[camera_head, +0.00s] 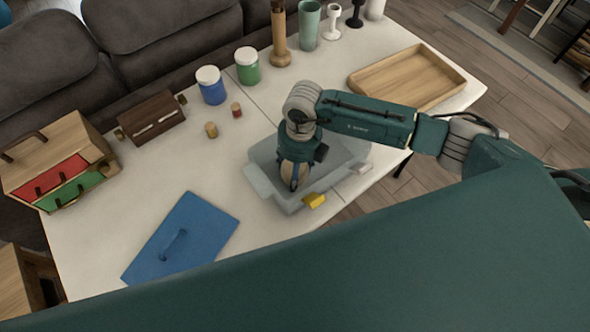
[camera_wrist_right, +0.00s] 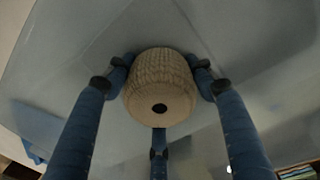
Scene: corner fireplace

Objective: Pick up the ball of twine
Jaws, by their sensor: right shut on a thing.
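The ball of twine (camera_wrist_right: 160,82) is beige and ribbed, with a dark hole in its end. In the right wrist view it sits between the blue fingers of my right gripper, which is shut on it. In the head view my right gripper (camera_head: 294,180) points down inside the outline of the grey bin (camera_head: 262,185). The twine is mostly hidden there by the gripper. I cannot tell whether it touches the bin floor. My left gripper is out of view.
A blue lid (camera_head: 195,228) lies left of the bin. A yellow block (camera_head: 315,200) is at the bin's near edge. A wooden tray (camera_head: 440,85), blue jar (camera_head: 211,88), green jar (camera_head: 248,68), brown chest (camera_head: 153,118) and drawer box (camera_head: 60,160) stand around the white table (camera_head: 110,215).

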